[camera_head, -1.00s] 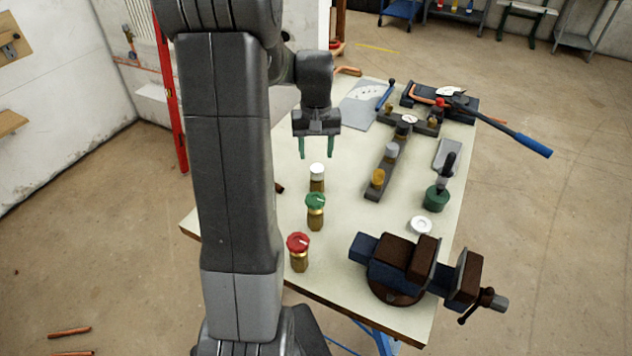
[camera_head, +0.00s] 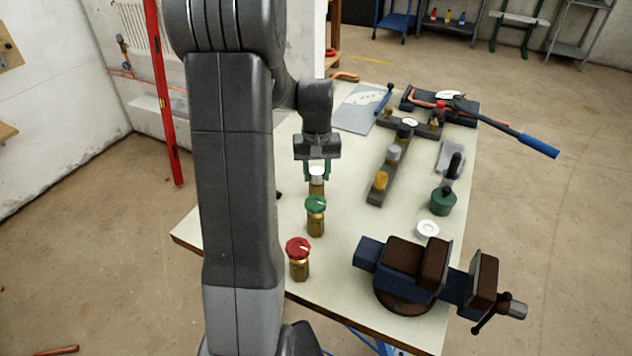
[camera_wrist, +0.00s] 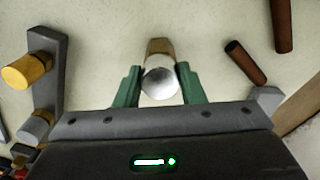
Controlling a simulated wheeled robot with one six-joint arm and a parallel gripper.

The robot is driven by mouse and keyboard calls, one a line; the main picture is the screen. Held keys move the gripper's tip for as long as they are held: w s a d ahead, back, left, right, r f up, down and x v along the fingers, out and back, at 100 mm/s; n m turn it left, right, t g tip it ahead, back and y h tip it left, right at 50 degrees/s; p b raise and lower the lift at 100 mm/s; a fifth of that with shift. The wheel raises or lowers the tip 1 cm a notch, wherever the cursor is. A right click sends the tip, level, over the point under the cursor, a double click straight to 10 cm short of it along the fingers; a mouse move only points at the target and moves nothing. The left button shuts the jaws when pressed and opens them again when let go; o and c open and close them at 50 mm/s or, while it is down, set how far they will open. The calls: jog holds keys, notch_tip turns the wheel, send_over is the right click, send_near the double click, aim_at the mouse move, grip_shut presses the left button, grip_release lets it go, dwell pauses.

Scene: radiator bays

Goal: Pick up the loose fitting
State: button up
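A brass fitting with a white cap (camera_head: 317,187) stands upright on the workbench (camera_head: 348,200), the farthest in a row of three. In the wrist view the white-capped fitting (camera_wrist: 161,82) sits between the open fingers, with a small gap at the left. Which piece the task calls loose, I cannot tell.
A dark rack (camera_head: 390,168) with several fittings stands to the right. A vise (camera_head: 408,268) is at the bench's near right corner. A white ring (camera_head: 428,229) and a green-based tool (camera_head: 443,201) lie near the right edge. Copper pipe pieces (camera_wrist: 246,63) show in the wrist view.

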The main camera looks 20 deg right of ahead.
jog(key=c, duration=0.5)
jog(key=shift+r+p, duration=1.2)
jog(key=shift+r, duration=0.35)
jog(key=shift+c, duration=0.2)
jog(key=shift+r+p, duration=1.75)
jog(key=shift+r, duration=0.5)
